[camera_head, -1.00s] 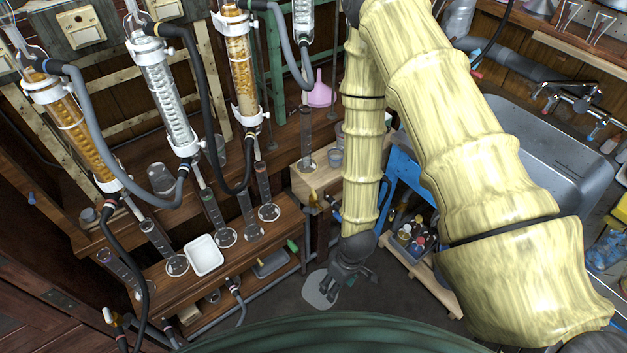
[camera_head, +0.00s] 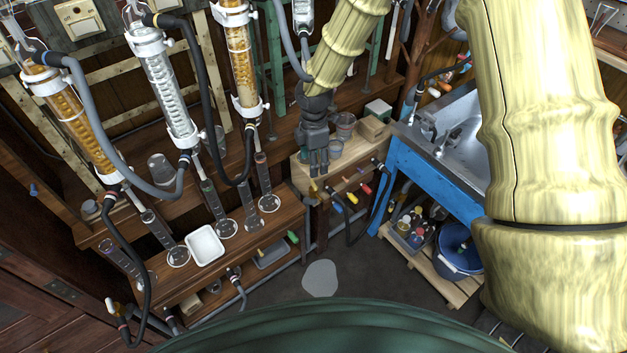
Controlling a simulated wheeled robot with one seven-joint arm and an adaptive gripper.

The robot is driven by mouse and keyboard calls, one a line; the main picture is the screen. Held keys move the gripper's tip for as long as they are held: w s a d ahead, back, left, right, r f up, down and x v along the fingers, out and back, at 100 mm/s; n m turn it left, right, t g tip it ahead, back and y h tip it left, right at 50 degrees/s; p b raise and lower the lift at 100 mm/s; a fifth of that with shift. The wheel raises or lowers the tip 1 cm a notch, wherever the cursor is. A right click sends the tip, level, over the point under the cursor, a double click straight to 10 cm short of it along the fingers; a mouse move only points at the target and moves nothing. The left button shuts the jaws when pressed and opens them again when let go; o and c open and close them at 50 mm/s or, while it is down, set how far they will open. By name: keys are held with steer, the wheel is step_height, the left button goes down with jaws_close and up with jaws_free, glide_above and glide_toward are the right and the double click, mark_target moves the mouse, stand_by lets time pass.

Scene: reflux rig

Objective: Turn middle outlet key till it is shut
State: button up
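A row of coloured keys runs along the front of the small wooden bench: a blue key (camera_head: 337,208), a yellow key (camera_head: 352,198) in the middle and a red key (camera_head: 366,188). Which of the keys in view is the middle outlet key, and whether it is open or shut, I cannot tell for sure. My gripper (camera_head: 318,173) hangs with its fingers down over the left part of this bench, up and left of the keys in the picture. It appears to hold nothing. The fingers look close together, but their gap is too small to judge.
Another green key (camera_head: 293,237) is on the left bench, near a white tray (camera_head: 205,245) and several glass cylinders. Glass columns with hoses stand at the left. A blue sink stand (camera_head: 400,180) and a blue bucket (camera_head: 460,250) are at the right.

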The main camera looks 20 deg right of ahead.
mark_target(314, 183)
step_height(314, 183, down, 10)
steer(key=shift+r, duration=0.2)
stand_by(0.4)
steer(key=c, duration=1)
